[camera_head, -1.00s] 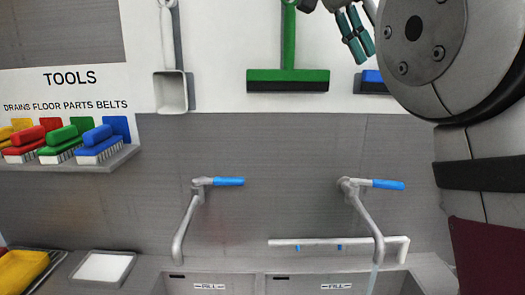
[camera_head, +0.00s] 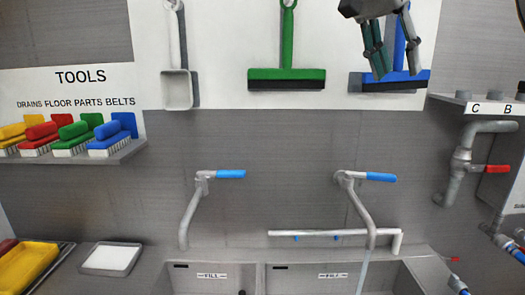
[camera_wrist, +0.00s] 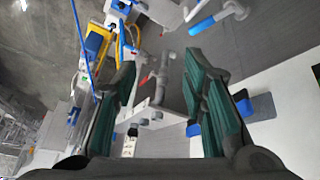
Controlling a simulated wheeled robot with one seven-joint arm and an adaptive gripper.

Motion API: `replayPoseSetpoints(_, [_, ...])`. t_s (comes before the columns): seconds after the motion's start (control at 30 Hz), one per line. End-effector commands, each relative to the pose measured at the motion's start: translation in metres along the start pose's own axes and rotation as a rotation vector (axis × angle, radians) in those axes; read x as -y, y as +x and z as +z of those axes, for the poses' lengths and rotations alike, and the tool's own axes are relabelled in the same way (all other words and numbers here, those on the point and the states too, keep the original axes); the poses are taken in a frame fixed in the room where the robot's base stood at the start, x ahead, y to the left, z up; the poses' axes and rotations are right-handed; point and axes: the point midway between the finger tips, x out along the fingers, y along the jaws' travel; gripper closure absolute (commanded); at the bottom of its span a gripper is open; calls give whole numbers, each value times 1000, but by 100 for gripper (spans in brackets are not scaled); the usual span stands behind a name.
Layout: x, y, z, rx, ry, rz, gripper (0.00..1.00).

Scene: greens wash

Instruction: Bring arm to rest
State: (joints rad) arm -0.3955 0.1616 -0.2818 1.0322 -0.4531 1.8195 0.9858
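My gripper (camera_head: 397,70) is at the top right of the head view, in front of the blue squeegee (camera_head: 400,82) on the white wall board. Its two green-padded fingers point down and stand apart. In the wrist view, my gripper (camera_wrist: 162,85) also shows its fingers apart, with nothing between them but background pipework and wall. The large arm link is out of the head view. I cannot tell how far the fingers are from the board.
A green squeegee (camera_head: 287,75) and a white scoop (camera_head: 177,90) hang on the board. Coloured brushes (camera_head: 72,138) sit on a left shelf. Below are two blue-handled taps (camera_head: 201,185) over sinks; a pale stream falls under the right tap (camera_head: 352,182). Pipes with a red-handled valve (camera_head: 463,165) stand right.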

Motion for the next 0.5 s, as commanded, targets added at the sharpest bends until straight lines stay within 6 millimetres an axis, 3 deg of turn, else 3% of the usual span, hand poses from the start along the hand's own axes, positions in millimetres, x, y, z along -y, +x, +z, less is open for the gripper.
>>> replayPoseSetpoints(0.17, [-24, 22, 11, 46, -147, -79, 61])
replayPoseSetpoints(0.27, [-41, 38, 28, 70, -260, -149, 61])
replayPoseSetpoints(0.5, [-78, 78, 90, 81, -511, -326, 61])
